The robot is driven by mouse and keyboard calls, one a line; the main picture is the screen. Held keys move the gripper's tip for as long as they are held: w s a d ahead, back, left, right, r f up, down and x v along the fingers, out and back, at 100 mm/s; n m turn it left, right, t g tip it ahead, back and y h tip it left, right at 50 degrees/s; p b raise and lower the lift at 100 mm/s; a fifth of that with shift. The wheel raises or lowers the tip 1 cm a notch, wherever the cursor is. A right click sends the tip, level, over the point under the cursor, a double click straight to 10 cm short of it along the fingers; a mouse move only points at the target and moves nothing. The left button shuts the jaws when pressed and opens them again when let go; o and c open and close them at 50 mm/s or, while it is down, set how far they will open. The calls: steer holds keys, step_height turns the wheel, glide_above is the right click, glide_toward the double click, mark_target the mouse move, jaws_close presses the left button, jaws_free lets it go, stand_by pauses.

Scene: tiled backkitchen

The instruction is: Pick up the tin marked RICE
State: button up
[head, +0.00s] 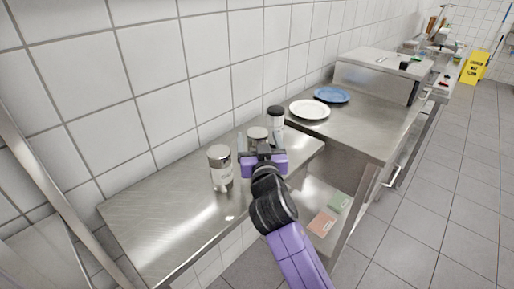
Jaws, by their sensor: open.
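My gripper (261,144) is over the steel table, pointing away from the camera. Its jaws are open. A round container with a grey lid (257,133) stands just beyond the gripper, apparently between or just past the fingers; its lower part is hidden by the gripper. A pale jar with a metal lid (220,170) stands upright left of the gripper. A taller container with a black top (276,117) stands behind and right of the gripper. I cannot read any label, so I cannot tell which one is marked RICE.
The steel table (150,225) is bare at its front left. A tiled wall runs behind it. On the right, a counter holds a white plate (310,110) and a blue plate (332,95). A yellow floor sign (475,67) stands far off.

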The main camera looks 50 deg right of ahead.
mark_target(256, 130)
steer(key=shift+p+x, duration=0.3)
steer(key=shift+x, duration=1.65)
steer(key=shift+a+r, duration=0.15)
steer(key=shift+r, duration=0.05)
steer(key=c, duration=1.5)
steer(key=shift+r, duration=0.1)
jaws_close()
